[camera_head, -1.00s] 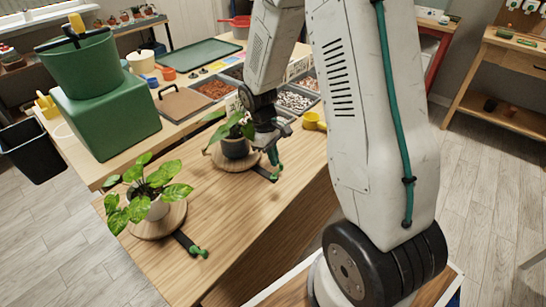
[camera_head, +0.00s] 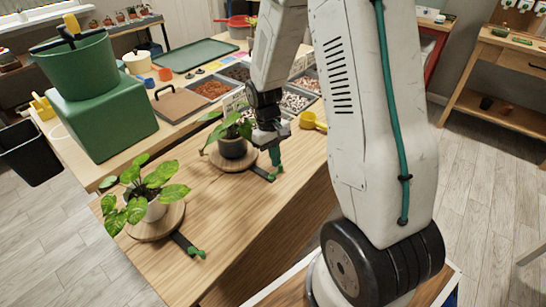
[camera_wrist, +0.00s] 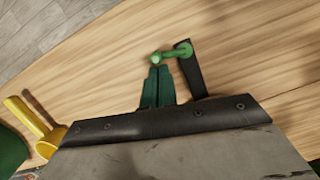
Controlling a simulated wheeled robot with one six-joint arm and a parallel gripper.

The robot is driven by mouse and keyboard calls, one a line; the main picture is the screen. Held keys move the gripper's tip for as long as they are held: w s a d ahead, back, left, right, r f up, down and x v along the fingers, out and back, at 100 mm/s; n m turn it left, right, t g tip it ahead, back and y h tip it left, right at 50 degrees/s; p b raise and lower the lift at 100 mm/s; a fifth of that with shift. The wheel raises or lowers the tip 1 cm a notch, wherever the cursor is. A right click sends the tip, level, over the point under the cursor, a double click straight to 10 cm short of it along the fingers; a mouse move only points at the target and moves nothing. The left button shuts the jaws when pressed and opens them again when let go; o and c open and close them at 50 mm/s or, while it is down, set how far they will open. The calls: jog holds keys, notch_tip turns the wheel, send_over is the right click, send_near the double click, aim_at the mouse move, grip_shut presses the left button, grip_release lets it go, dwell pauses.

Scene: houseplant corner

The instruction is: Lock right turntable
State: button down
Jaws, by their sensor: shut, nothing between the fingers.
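The right turntable (camera_head: 222,165) is a round wooden disc bearing a leafy plant in a dark pot (camera_head: 233,146). A black bar with a green lever (camera_head: 271,177) reaches out from it toward the front. My gripper (camera_head: 277,163) is shut and empty, its green fingertips right at that lever. In the wrist view the fingertips (camera_wrist: 157,75) are just below the rounded end of the green lever (camera_wrist: 170,53), which sits on the black bar (camera_wrist: 192,75). I cannot tell whether they touch. The left turntable (camera_head: 174,224) has its own green lever (camera_head: 196,252).
A plant in a white pot (camera_head: 155,209) stands on the left turntable. A yellow scoop (camera_head: 313,122) lies behind my gripper, near trays of pebbles (camera_head: 295,102). A green block (camera_head: 105,125) with a bucket stands at the back left. The front tabletop is bare.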

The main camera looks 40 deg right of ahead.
jog(key=m, duration=0.2)
jog(key=s+m+y, duration=0.1)
jog(key=s+m, duration=0.1)
jog(key=m, duration=0.1)
jog(key=shift+d+m, duration=0.3)
jog(key=shift+d, duration=0.1)
jog(key=m, duration=0.1)
jog(key=s+m, duration=0.1)
jog(key=m, duration=0.1)
jog(key=m+t+y, duration=0.1)
jog(key=shift+s+a+m, duration=0.1)
jog(key=shift+s+m, duration=0.2)
jog(key=shift+s, duration=0.05)
jog(key=shift+w+a, duration=0.1)
jog(key=shift+w, duration=0.05)
jog(key=shift+w+a, duration=0.35)
jog(key=shift+a, duration=0.2)
jog(key=v, duration=1)
jog(key=shift+w, duration=0.1)
